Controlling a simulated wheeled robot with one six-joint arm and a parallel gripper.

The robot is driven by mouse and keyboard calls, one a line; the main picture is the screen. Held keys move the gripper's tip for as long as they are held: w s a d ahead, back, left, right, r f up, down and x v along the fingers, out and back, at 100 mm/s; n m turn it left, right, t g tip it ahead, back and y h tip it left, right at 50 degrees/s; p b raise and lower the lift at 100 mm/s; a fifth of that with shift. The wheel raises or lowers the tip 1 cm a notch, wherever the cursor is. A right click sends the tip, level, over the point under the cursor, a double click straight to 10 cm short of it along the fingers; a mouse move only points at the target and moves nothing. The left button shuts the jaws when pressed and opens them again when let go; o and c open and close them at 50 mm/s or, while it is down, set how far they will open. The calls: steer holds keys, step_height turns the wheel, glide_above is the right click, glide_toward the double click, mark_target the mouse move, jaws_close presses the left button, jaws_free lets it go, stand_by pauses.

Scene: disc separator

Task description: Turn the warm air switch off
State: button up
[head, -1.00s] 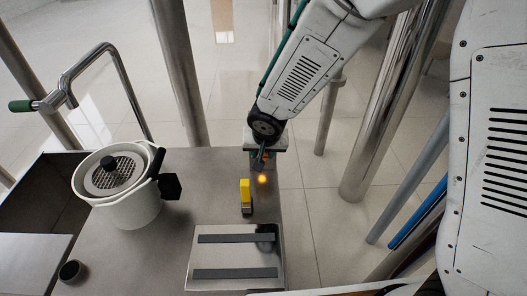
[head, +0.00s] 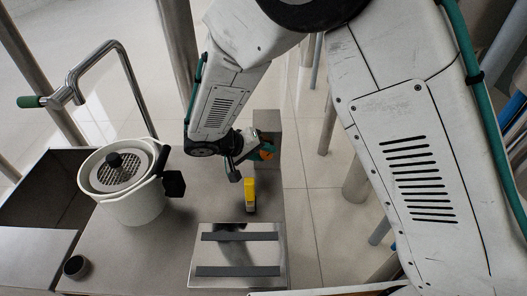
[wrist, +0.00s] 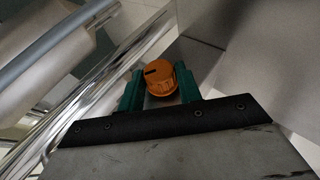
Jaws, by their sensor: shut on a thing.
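The orange knob (wrist: 160,77) sits between the two green fingers of my gripper (wrist: 158,90) in the wrist view. It has a dark mark on its upper left side. My gripper is shut on the knob. In the head view the orange knob (head: 267,152) shows small beside the grey box (head: 266,125) at the table's right edge. My gripper (head: 264,155) is there too, reaching in from the left. Most of the knob is hidden by the fingers in the head view, and its exact setting cannot be told.
A yellow block-like thing (head: 250,189) stands on the table just below my gripper. A white pot with a strainer lid (head: 132,205) and black handle stands left. A metal plate with two dark strips (head: 238,232) lies in front. A bent pipe with green handle (head: 30,101) rises back left.

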steer(key=shift+w+a+f+n+h, duration=0.1)
steer(key=shift+a+n+h, duration=0.1)
steer(key=shift+h, duration=0.55)
steer(key=shift+a+f+n+h, duration=0.1)
steer(key=shift+n+h, duration=0.1)
steer(key=shift+h, duration=0.55)
steer(key=shift+t, duration=0.3)
steer(key=o, duration=1)
steer(key=shift+d, duration=0.1)
